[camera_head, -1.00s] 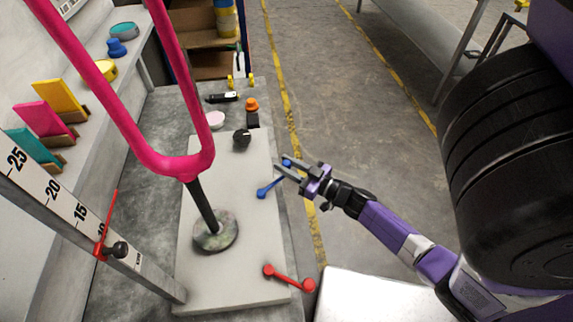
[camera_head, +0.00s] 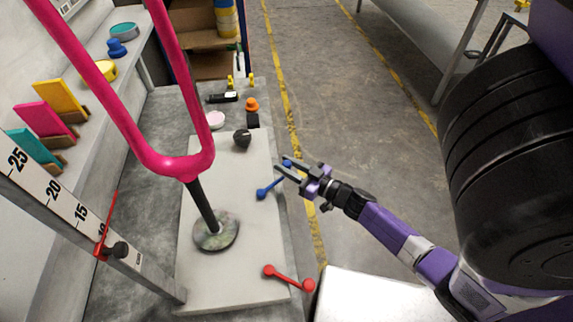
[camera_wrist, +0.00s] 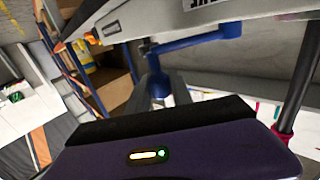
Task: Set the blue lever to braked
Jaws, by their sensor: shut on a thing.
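The blue lever (camera_head: 271,186) sits at the right edge of the pale board. Its arm slants from its pivot up and right to a knob at my gripper. My gripper (camera_head: 284,168) reaches in from the right and is shut on the knob end of the blue lever. In the wrist view the blue lever's arm (camera_wrist: 190,42) runs to the upper right, and its knob end is between my two fingers (camera_wrist: 158,92). No braked mark by the lever can be read.
A red lever (camera_head: 287,277) lies nearer on the same board (camera_head: 240,285). A black knob (camera_head: 242,138) stands farther back. A pink frame (camera_head: 180,168) rises from a round base (camera_head: 215,233) left of the lever. Open floor (camera_head: 350,130) lies to the right.

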